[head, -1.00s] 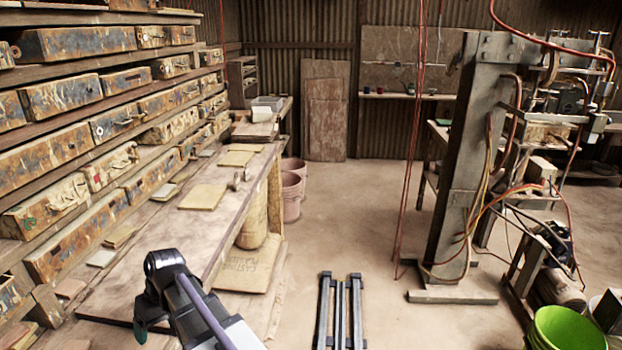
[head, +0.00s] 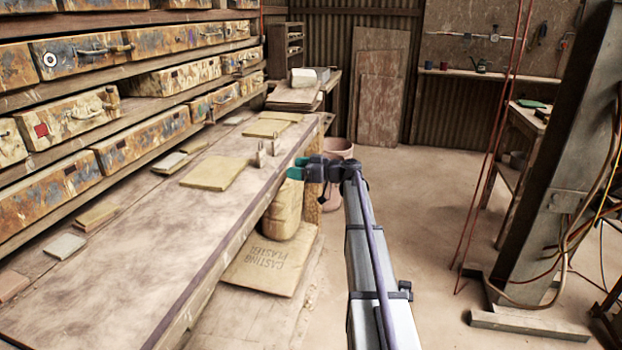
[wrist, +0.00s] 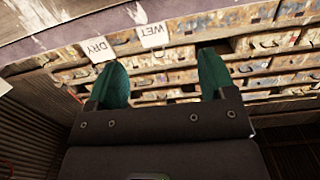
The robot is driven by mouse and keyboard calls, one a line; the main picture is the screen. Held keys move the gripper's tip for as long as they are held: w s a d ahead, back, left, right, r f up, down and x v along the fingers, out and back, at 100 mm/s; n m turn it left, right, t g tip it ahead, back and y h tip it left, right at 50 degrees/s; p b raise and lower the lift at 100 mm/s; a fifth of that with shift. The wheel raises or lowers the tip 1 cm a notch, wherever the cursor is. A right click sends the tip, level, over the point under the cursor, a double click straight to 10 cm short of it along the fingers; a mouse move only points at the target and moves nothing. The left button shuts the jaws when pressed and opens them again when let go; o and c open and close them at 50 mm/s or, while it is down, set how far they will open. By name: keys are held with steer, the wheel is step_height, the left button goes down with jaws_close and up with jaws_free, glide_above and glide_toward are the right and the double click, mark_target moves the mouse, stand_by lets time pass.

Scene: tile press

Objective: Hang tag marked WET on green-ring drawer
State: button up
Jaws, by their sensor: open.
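My gripper (head: 297,172) is at the bench's right edge in the head view, near two small upright pieces (head: 268,152) on the bench. In the wrist view its two green fingers are apart with nothing between them (wrist: 165,78). A white tag marked WET (wrist: 153,36) shows just beyond the fingers, upside down. A white tag marked DRY (wrist: 98,48) is to its left, beyond the left finger. Neither tag is touched, as far as I can tell. Drawers with handles (head: 85,50) line the left wall. I cannot make out a green ring on any of them.
The long bench (head: 150,250) runs below the drawers and has flat tiles (head: 215,173) on it. A casting plaster sack (head: 268,262) lies under it. A grey metal post (head: 562,190) stands at right. The floor between is clear.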

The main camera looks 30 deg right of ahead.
mark_target(263, 159)
steer(key=shift+t, duration=0.3)
steer(key=x, duration=0.7)
steer(key=w+d+x, duration=0.1)
steer(key=x, duration=0.3)
steer(key=shift+r, duration=0.4)
steer(key=shift+c, duration=0.2)
steer(key=c, duration=0.6)
step_height(263, 159, up, 5)
steer(key=p, duration=0.5)
steer(key=shift+r, duration=0.15)
